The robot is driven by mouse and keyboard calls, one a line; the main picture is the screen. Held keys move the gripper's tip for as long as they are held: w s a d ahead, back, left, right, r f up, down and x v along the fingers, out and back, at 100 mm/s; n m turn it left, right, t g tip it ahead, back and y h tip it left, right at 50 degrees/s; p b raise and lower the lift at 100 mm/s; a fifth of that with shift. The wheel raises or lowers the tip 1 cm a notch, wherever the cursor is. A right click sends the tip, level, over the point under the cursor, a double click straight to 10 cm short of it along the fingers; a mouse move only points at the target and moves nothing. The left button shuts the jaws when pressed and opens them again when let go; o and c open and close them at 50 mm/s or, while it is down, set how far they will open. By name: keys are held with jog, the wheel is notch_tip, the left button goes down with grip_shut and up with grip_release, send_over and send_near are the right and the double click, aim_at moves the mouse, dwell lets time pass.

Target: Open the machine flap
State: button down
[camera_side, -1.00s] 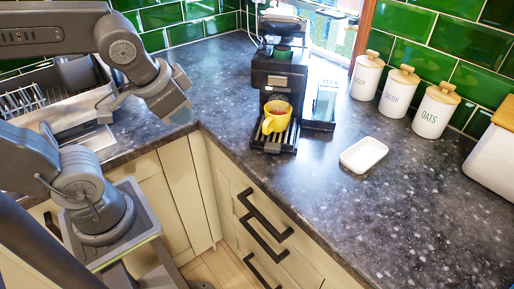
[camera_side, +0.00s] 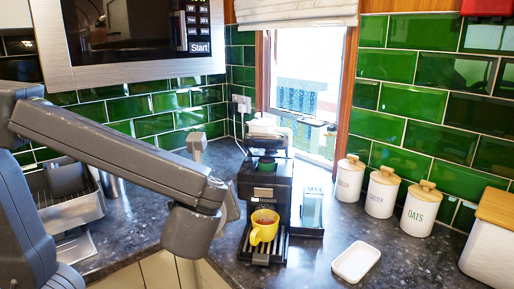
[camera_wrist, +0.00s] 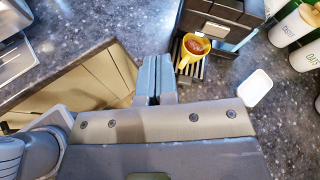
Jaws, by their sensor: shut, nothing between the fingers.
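The black coffee machine (camera_side: 279,184) stands on the dark speckled counter in the side view. A light-coloured part (camera_side: 266,129) is at its top, with a green part (camera_side: 265,164) below it. I cannot tell which part is the flap or how it stands. A yellow cup (camera_side: 263,230) with brown contents sits on the machine's drip grate. In the wrist view the machine (camera_wrist: 222,22) and the cup (camera_wrist: 187,63) are at the upper right. My gripper (camera_wrist: 156,60) is shut and empty, left of the cup in that view. Its fingertips cannot be made out clearly in the side view.
A clear water tank (camera_side: 312,208) stands at the machine's right. A white dish (camera_side: 356,262) lies on the counter to the right, with lidded jars (camera_side: 382,193) behind it. A metal dish rack (camera_side: 70,205) is at the left. A microwave (camera_side: 140,40) hangs above.

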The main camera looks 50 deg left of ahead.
jog(key=w+d+r+m+t, duration=0.2)
jog(key=d+r+m+t, duration=0.25)
jog(key=d, duration=0.25)
jog(key=r+x, duration=0.3)
jog(key=x, duration=1)
jog(key=shift+a+m+y, duration=0.25)
jog(key=shift+m+y, duration=0.1)
jog(key=shift+y, duration=0.05)
jog(key=w+a+r+g+h, duration=0.1)
jog(key=r, duration=0.1)
jog(key=w+a+r+g+h, duration=0.3)
jog(key=w+r+g, duration=0.1)
jog(key=shift+a+r, duration=0.15)
jog(key=shift+r, duration=0.1)
jog(key=shift+w+a+r, duration=0.4)
jog(key=shift+w+a, duration=0.15)
jog(key=shift+w, duration=0.15)
